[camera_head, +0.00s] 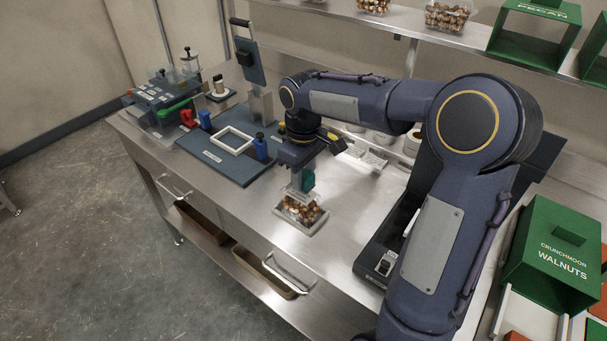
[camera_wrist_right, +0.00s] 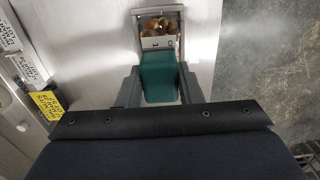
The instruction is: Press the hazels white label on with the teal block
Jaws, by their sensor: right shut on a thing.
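A clear clamshell tray of hazelnuts (camera_head: 301,213) sits on the steel bench in front of my right arm; its nuts also show in the right wrist view (camera_wrist_right: 160,26). A white label (camera_wrist_right: 158,42) lies on the tray's near part, partly hidden by the block. The teal block (camera_wrist_right: 159,78) is between the fingers of my right gripper (camera_wrist_right: 160,88), which is shut on it. In the head view the block (camera_head: 308,180) is just above or against the tray's lid; I cannot tell whether it touches. My left gripper is not in view.
A blue board with a white frame (camera_head: 236,139) lies left of the tray. Small label cards (camera_head: 376,160) lie behind it. A green walnut bin (camera_head: 552,254) stands at the right. Bare bench lies left and in front of the tray.

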